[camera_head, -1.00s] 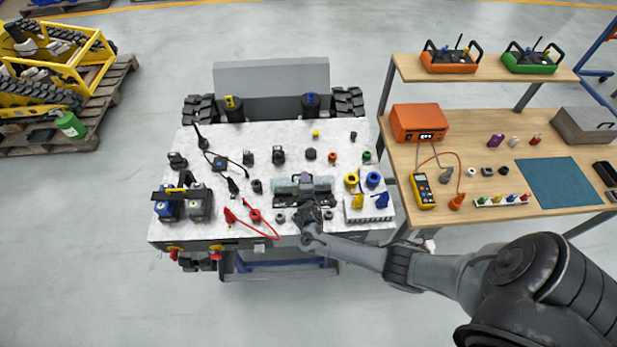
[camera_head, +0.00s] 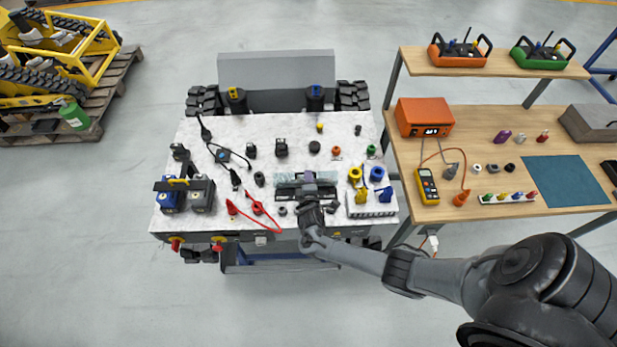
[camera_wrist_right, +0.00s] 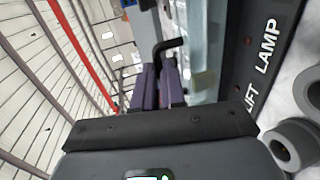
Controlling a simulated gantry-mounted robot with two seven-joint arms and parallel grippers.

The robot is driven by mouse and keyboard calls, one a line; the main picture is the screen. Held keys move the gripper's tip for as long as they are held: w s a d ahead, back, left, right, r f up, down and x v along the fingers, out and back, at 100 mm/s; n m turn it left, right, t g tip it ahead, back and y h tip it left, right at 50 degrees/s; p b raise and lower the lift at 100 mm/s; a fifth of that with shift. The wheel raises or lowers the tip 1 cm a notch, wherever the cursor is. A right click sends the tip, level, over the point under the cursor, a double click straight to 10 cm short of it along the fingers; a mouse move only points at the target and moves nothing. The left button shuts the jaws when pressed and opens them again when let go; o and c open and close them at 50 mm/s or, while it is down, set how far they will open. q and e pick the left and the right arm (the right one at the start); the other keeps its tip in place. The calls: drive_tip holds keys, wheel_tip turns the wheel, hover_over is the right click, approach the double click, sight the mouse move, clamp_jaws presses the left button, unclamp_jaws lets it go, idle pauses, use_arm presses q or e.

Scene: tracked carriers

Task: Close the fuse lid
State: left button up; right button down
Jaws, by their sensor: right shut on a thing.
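The fuse lid (camera_head: 286,178) is a pale, see-through strip over the dark fuse box (camera_head: 288,194) near the front middle of the white deck. In the right wrist view the clear lid (camera_wrist_right: 207,40) stands beside the black panel lettered "LIFT LAMP" (camera_wrist_right: 262,62). My right gripper (camera_head: 309,178) is at the lid's right part. In the wrist view its purple fingers (camera_wrist_right: 158,84) are shut on a black bent handle (camera_wrist_right: 168,46) beside the lid. How far the lid stands open is hard to tell. My left gripper is not in view.
Yellow and blue plugs (camera_head: 366,184) on a white block (camera_head: 372,210) stand right of the fuse box. A red cable (camera_head: 262,218) lies to its left, with blue-black batteries (camera_head: 186,196) further left. A wooden bench (camera_head: 480,130) stands to the right. Grey rings (camera_wrist_right: 298,145) show beside the panel.

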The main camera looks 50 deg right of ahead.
drive_tip(key=c, duration=1.5)
unclamp_jaws()
drive_tip(key=shift+s+f, duration=0.25)
drive_tip(key=shift+f, duration=0.5)
drive_tip(key=shift+a+r, duration=0.1)
drive_tip(key=shift+s+a+r, duration=0.1)
drive_tip(key=shift+a+r, duration=0.05)
drive_tip(key=v, duration=0.3)
drive_tip(key=p+v, duration=0.1)
drive_tip(key=v, duration=0.2)
drive_tip(key=p+v, duration=0.1)
drive_tip(key=v, duration=0.3)
drive_tip(key=shift+r, duration=0.3)
